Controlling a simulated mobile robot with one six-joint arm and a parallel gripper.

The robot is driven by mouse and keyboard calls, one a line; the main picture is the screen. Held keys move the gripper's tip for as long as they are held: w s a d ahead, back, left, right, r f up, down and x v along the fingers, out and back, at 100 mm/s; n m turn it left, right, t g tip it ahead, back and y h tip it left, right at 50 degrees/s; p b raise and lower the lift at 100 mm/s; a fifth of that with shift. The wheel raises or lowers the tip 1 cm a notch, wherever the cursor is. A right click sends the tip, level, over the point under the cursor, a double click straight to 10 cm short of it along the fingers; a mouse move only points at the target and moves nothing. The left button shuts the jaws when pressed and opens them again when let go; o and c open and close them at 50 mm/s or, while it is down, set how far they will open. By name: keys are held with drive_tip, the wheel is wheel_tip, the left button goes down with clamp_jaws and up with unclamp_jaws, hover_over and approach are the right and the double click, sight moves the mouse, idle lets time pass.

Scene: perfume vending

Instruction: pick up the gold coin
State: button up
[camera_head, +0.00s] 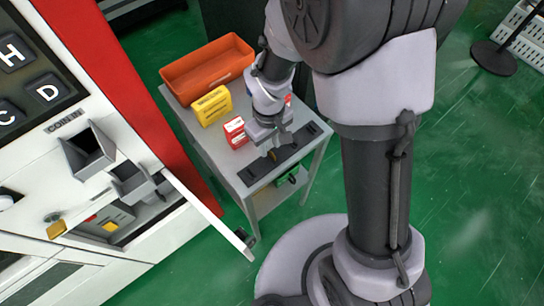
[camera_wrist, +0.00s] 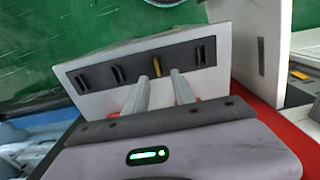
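The gold coin (camera_wrist: 157,67) stands on edge in a slot of a dark coin holder (camera_wrist: 98,77) in the wrist view. My gripper (camera_wrist: 159,75) is open, with one pale finger on each side of the coin's slot. The fingertips are close to the coin, and I see no clear contact. In the head view my gripper (camera_head: 269,149) points down over the dark holder (camera_head: 308,133) on a small grey table (camera_head: 226,162). The coin is small there and partly hidden by the gripper.
The table also bears an orange bin (camera_head: 208,68), a yellow box (camera_head: 212,105) and a red box (camera_head: 235,131) close to my gripper. The vending machine (camera_head: 130,225) stands at left, its COIN IN chute (camera_head: 88,152) above an open flap. Several other holder slots contain dark pieces.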

sight(272, 156)
wheel_tip(272, 156, down, 3)
drive_tip(key=shift+r+b, duration=0.1)
drive_tip(key=shift+b, duration=0.2)
drive_tip(key=shift+r, duration=0.15)
drive_tip(key=shift+c, duration=0.6)
clamp_jaws()
